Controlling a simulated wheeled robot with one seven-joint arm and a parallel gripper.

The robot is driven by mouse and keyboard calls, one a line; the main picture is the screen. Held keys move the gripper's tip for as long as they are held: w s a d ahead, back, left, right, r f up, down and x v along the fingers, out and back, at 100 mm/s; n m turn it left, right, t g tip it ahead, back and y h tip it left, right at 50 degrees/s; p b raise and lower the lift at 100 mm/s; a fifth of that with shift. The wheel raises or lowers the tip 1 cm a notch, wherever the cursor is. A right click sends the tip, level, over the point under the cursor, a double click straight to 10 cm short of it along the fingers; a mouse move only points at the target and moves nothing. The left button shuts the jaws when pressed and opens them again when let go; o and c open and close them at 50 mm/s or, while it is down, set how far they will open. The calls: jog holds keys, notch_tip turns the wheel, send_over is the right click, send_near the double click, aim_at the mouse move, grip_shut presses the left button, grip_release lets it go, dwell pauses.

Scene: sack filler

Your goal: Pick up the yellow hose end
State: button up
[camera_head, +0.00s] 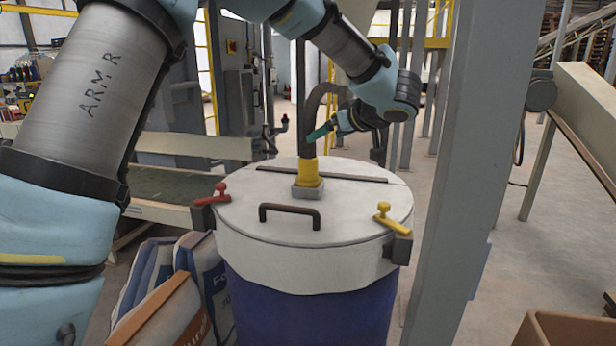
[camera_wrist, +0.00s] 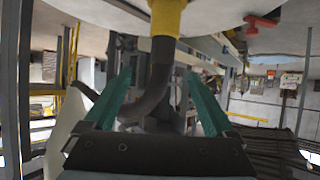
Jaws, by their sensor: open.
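The yellow hose end (camera_head: 308,172) stands upright on a grey square base on the white lid (camera_head: 345,216) of a blue drum. A dark grey hose (camera_head: 316,98) rises from it and bends to the right. My gripper (camera_head: 314,136) is just above the yellow end, beside the hose, with one teal finger showing. In the wrist view my gripper (camera_wrist: 159,74) has its two teal fingers wide apart, with the hose (camera_wrist: 155,95) appearing between them. The yellow hose end (camera_wrist: 167,14) is at the top edge, past the fingertips. I cannot tell whether a finger touches the hose.
The lid carries a dark handle (camera_head: 290,213), a red clamp (camera_head: 214,196) at left and a yellow clamp (camera_head: 388,216) at right. A grey post (camera_head: 480,150) stands close on the right. Filled sacks (camera_head: 165,290) lean at lower left. A brown box (camera_head: 570,335) is at lower right.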

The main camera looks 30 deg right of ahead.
aim_at(308, 146)
jog(key=x, duration=0.4)
jog(key=shift+w+f+p, duration=0.15)
jog(key=shift+w+p, duration=0.15)
jog(key=shift+p, duration=0.1)
jog(key=x, duration=0.2)
jog(key=p+x, duration=0.1)
jog(key=x, duration=0.3)
jog(key=shift+a+p, duration=0.25)
jog(key=shift+p, duration=0.1)
jog(key=shift+f, duration=0.1)
jog(key=shift+s, duration=0.1)
grip_shut()
